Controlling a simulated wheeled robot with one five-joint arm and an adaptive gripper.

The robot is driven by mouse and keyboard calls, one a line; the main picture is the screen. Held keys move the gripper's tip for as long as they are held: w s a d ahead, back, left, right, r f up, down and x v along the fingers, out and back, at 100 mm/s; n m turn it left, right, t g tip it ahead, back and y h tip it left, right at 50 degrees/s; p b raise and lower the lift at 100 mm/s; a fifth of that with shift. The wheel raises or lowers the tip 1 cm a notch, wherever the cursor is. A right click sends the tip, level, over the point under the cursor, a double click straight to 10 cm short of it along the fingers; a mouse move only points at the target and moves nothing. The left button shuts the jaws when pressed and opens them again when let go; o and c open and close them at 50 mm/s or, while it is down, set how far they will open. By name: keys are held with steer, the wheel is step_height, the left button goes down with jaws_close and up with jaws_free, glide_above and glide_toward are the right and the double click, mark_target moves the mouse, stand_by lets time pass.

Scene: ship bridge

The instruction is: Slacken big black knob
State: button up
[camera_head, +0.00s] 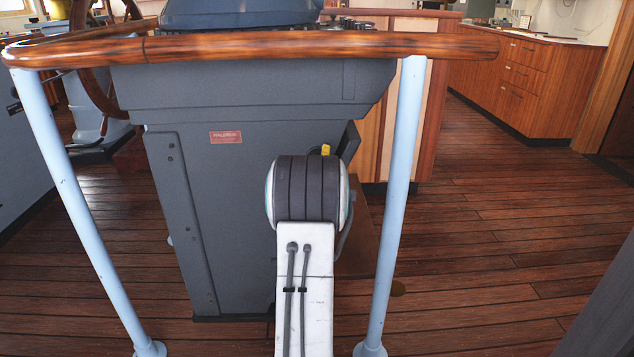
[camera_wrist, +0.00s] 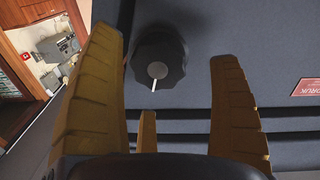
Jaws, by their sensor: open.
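The big black knob (camera_wrist: 172,52) shows in the wrist view, on the dark grey face of the console. It has a lobed rim and a grey centre with a white pointer mark. My gripper (camera_wrist: 170,65) is open, with one yellow finger on each side of the knob in the picture. The left finger is close to the knob's edge and the right finger stands farther from it. I cannot tell how far the fingertips are from the panel. In the head view my arm hides the knob and most of the gripper; only a yellow bit of it (camera_head: 325,150) shows.
The grey console (camera_head: 230,220) stands in front of me behind a wooden handrail (camera_head: 300,46) on pale blue posts (camera_head: 400,190). A red label (camera_head: 226,137) is on the console. Wooden cabinets (camera_head: 520,85) stand at the back right. The plank floor (camera_head: 490,230) on the right is clear.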

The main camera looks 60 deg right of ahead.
steer(key=v, duration=0.7)
steer(key=shift+a, duration=0.2)
steer(key=shift+s, duration=0.15)
stand_by(0.4)
